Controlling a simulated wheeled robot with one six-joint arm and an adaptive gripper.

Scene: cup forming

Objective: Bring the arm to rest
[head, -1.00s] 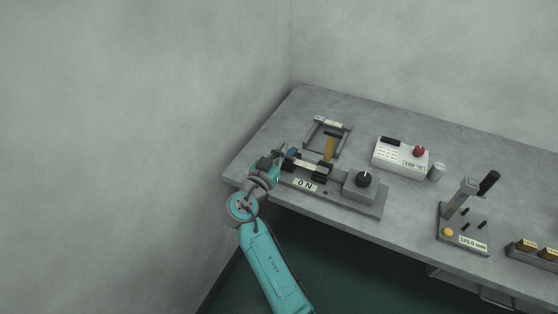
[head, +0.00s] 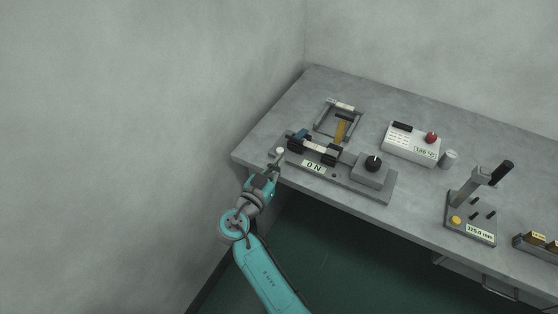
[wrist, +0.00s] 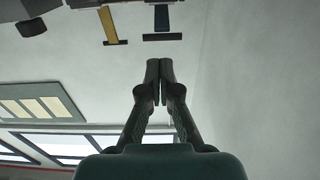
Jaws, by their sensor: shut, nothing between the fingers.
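My gripper (head: 276,160) is at the end of my teal arm (head: 262,262), at the front left edge of the grey bench in the head view. It is just left of and in front of the device labelled "0 N" (head: 314,167) and appears apart from it. In the wrist view my gripper's two dark fingers (wrist: 160,72) are together with nothing between them.
The bench (head: 300,92) also holds a dark frame with a brass-coloured strip (head: 340,131), a white box with a red knob (head: 410,145), a small grey cylinder (head: 448,159) and a lever stand labelled 125.0 mm (head: 470,222). A bare wall (head: 150,120) stands close on the left.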

